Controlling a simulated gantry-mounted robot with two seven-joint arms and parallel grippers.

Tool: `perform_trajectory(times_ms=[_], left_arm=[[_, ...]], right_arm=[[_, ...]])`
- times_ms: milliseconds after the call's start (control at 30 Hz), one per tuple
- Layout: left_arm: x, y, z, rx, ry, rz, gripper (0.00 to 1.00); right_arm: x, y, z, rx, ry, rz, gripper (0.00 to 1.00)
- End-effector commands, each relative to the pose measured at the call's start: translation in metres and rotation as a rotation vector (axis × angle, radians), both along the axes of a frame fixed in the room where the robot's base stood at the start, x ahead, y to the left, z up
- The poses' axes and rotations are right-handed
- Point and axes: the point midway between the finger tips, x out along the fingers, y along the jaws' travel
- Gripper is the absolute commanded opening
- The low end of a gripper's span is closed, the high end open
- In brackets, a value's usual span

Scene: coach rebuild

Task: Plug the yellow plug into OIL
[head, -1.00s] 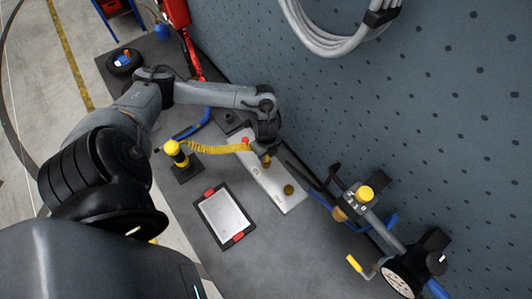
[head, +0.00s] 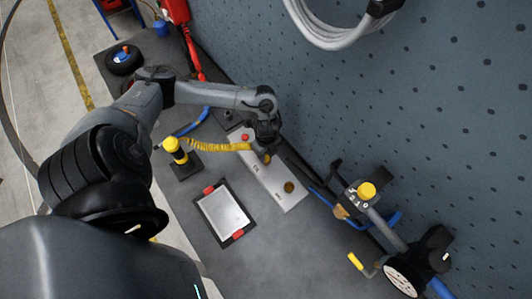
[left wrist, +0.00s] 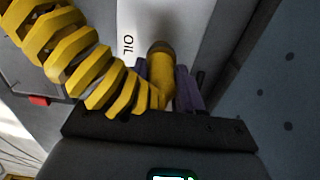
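My left gripper (head: 266,150) is over the white panel (head: 296,201) on the bench. In the left wrist view its purple fingers (left wrist: 168,88) are shut on the yellow plug (left wrist: 159,82). The plug's yellow coiled cable (head: 222,147) runs left to a yellow-topped post (head: 173,146); the coil also shows in the left wrist view (left wrist: 75,50). The plug's far end meets a brownish ring (left wrist: 160,47) beside the OIL label (left wrist: 128,45). I cannot tell whether it is seated or only touching. Another brass socket (head: 289,187) is bare. My right gripper is not in view.
A framed tablet-like plate (head: 223,213) with red ends lies in front of the panel. A perforated wall (head: 430,110) rises behind. Pipework with a yellow knob (head: 367,190) and a round gauge (head: 402,278) stand at right. The bench front is clear.

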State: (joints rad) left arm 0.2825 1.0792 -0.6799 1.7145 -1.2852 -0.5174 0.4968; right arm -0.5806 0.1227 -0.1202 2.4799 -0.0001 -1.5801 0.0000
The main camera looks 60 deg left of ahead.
Motion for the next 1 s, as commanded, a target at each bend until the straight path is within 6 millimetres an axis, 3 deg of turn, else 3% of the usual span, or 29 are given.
perform_trajectory(times_ms=[33, 200, 567, 767, 1000], left_arm=[[0.001, 0.0, 0.001, 0.0, -0.003, 0.0, 0.4], [0.001, 0.0, 0.001, 0.001, -0.003, 0.0, 0.63], [0.001, 0.0, 0.005, 0.0, -0.003, 0.0, 0.63], [0.002, 0.001, 0.029, 0.001, -0.005, -0.001, 0.63], [0.002, 0.001, 0.073, 0.002, -0.007, -0.002, 0.63]], right_arm=[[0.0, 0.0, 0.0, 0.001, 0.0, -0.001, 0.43], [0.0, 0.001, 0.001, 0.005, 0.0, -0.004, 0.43], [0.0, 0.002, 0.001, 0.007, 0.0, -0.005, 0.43], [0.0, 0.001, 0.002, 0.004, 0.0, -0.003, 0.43], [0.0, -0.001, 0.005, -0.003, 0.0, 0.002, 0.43]])
